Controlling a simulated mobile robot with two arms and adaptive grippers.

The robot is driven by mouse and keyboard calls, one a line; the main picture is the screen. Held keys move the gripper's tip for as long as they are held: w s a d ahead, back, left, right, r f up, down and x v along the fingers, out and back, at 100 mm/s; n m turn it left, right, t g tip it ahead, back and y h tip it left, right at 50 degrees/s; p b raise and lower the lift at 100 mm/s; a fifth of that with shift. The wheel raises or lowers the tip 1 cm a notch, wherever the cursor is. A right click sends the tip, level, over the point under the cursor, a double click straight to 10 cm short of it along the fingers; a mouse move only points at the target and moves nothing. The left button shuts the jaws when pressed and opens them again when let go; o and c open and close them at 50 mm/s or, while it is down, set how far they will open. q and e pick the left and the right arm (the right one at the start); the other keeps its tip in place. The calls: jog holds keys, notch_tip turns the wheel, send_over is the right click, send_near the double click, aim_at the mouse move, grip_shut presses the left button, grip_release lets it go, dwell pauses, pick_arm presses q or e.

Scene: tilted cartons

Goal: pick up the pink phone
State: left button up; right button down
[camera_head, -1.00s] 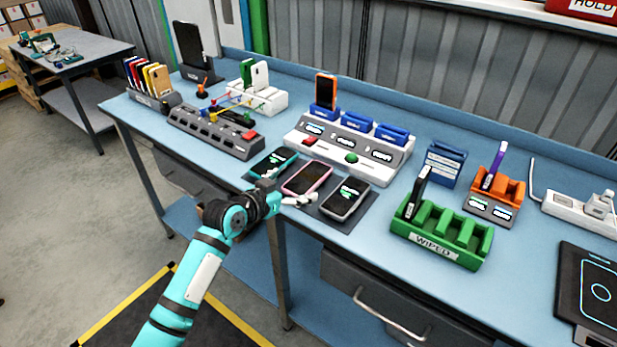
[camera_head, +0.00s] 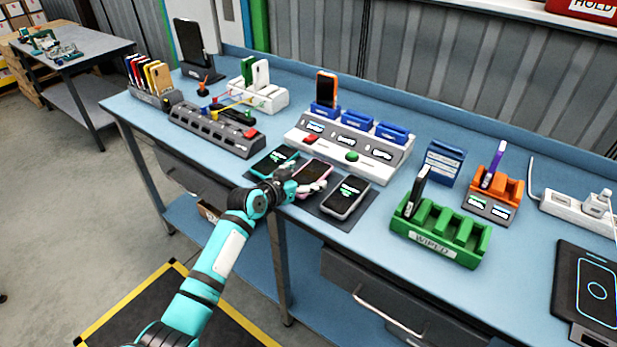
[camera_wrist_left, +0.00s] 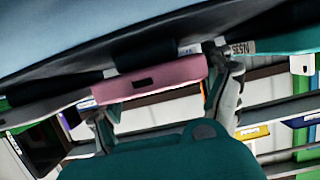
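The pink phone (camera_head: 313,172) lies between a teal phone (camera_head: 275,161) and a grey phone (camera_head: 346,197) near the table's front edge. My left gripper (camera_head: 304,189) is at its near end and hides part of it in the head view. In the left wrist view, the pink phone (camera_wrist_left: 150,84) shows its end edge with a dark port. The fingers of my left gripper (camera_wrist_left: 165,105) stand apart, one toward each side of that edge. I cannot tell whether they touch it. My right gripper is not in view.
A grey button strip (camera_head: 212,130) is at the left.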

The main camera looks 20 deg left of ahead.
aim_at(304, 179)
pick_arm(q)
jog(key=c, duration=1)
jog(key=shift+r, duration=0.1)
jog(key=shift+w+r, duration=0.1)
jog(key=shift+r, duration=0.5)
notch_tip(304, 179, up, 2)
jog(key=shift+r+b, duration=0.2)
jog(key=shift+b, duration=0.2)
jog(key=s+r+n+y+b, duration=0.1)
jog(key=s+r+n+y, duration=0.1)
jog(key=s, duration=1)
jog(key=s+r+n+y, duration=0.2)
jog(key=s+y, duration=0.1)
jog(key=s, duration=0.9)
jog(key=w+d+f+m+h, duration=0.2)
jog(key=w+d+m+h, duration=0.1)
jog(key=w, duration=0.5)
jog(key=shift+f+m+h, duration=0.4)
jog(key=shift+m+h, duration=0.1)
jog(key=shift+h, duration=0.5)
